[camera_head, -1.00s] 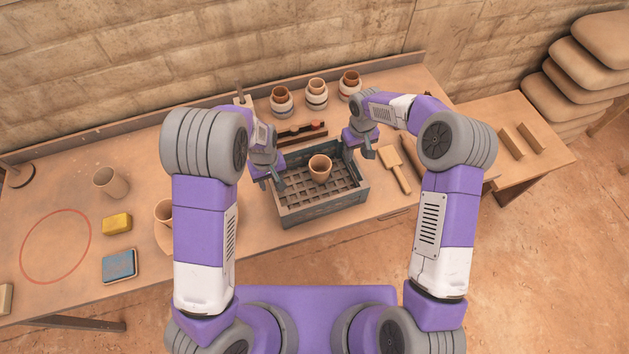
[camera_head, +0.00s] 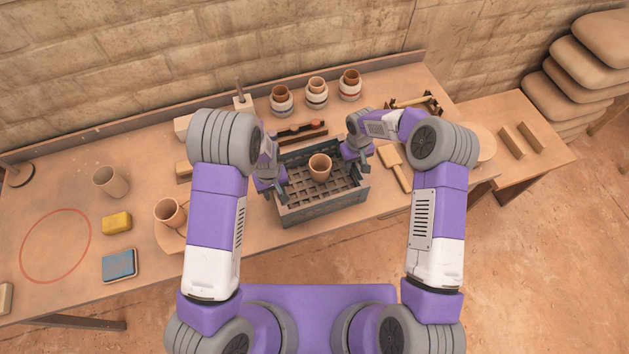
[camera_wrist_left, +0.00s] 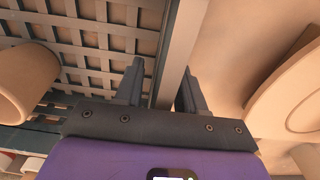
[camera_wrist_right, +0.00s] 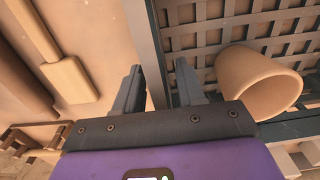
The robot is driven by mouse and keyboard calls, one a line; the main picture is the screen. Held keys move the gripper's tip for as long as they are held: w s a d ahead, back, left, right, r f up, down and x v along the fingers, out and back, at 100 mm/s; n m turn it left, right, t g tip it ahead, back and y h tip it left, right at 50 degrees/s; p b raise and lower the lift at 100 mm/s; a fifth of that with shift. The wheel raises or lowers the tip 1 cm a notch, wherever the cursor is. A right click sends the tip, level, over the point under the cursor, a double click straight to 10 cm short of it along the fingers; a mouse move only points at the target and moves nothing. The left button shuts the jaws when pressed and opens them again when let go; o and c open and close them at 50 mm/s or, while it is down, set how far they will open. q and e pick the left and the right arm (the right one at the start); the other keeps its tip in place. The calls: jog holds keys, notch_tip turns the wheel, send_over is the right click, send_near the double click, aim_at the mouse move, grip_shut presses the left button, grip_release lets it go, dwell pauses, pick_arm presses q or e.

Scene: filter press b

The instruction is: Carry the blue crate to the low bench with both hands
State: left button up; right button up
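The grey-blue crate (camera_head: 325,209) stands on the workbench with a lattice floor and a clay cup (camera_head: 320,167) inside. My left gripper (camera_head: 279,190) is at the crate's left wall; in the left wrist view its open fingers (camera_wrist_left: 160,88) stand on either side of that wall (camera_wrist_left: 184,40). My right gripper (camera_head: 361,160) is at the right wall; in the right wrist view its open fingers (camera_wrist_right: 157,92) also straddle the wall (camera_wrist_right: 146,45). I cannot tell whether any finger touches. The low bench (camera_head: 540,165) is at the right.
Two blocks (camera_head: 520,139) and a round board (camera_head: 480,145) lie to the right. A wooden paddle (camera_head: 395,168) lies right of the crate. Several cups (camera_head: 316,95) stand behind it. A yellow sponge (camera_head: 117,222) and a blue block (camera_head: 119,265) lie left.

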pick_arm(q)
grip_shut()
pick_arm(e)
grip_shut()
pick_arm(q)
jog(key=shift+r, duration=0.2)
pick_arm(e)
jog(key=shift+r, duration=0.2)
